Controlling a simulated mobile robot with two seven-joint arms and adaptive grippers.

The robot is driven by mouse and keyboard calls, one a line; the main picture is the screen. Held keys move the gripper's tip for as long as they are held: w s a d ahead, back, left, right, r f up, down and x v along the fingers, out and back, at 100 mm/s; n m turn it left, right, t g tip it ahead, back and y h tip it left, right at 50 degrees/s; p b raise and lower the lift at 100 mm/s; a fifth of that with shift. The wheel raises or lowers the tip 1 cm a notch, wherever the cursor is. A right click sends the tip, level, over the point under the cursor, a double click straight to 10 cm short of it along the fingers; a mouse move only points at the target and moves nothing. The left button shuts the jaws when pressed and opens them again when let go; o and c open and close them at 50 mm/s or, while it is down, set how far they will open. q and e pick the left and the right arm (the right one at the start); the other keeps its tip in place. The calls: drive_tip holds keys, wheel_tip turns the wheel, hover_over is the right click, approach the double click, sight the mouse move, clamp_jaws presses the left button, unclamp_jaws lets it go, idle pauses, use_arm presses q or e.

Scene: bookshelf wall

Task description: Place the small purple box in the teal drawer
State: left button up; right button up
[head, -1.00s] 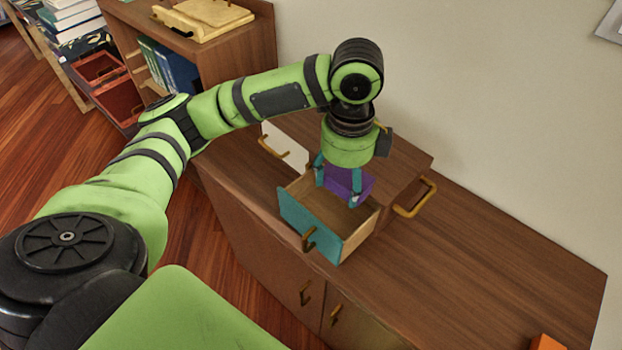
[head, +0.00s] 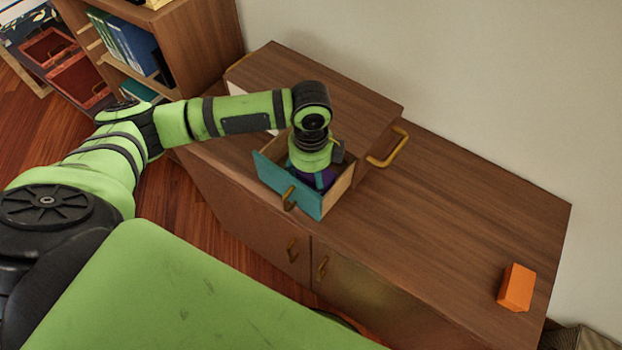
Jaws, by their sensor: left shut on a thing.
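The small purple box (head: 313,182) is down inside the open teal drawer (head: 271,174), between the drawer's walls. Most of the box is hidden by my left gripper and the drawer front. My left gripper (head: 313,181) points down into the drawer and is shut on the purple box. I cannot tell whether the box touches the drawer floor. The teal drawer is pulled out from a low wooden drawer unit, its brass handle facing the front. My right gripper is not in view.
The drawer unit (head: 350,95) stands on a long wooden cabinet (head: 430,225). A brass handle (head: 388,148) sticks out at its right side. An orange block (head: 516,288) lies near the cabinet's right end. The cabinet top between is clear. A bookshelf (head: 205,50) stands at the back left.

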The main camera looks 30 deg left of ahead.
sight(311, 183)
use_arm(q)
drive_tip(key=shift+f, duration=1.5)
drive_tip(key=o, duration=0.6)
drive_tip(key=shift+f, duration=0.15)
drive_tip(key=shift+c, duration=0.2)
wheel_tip(311, 183, up, 12)
drive_tip(key=shift+r+b, duration=0.2)
drive_tip(key=shift+b, duration=0.4)
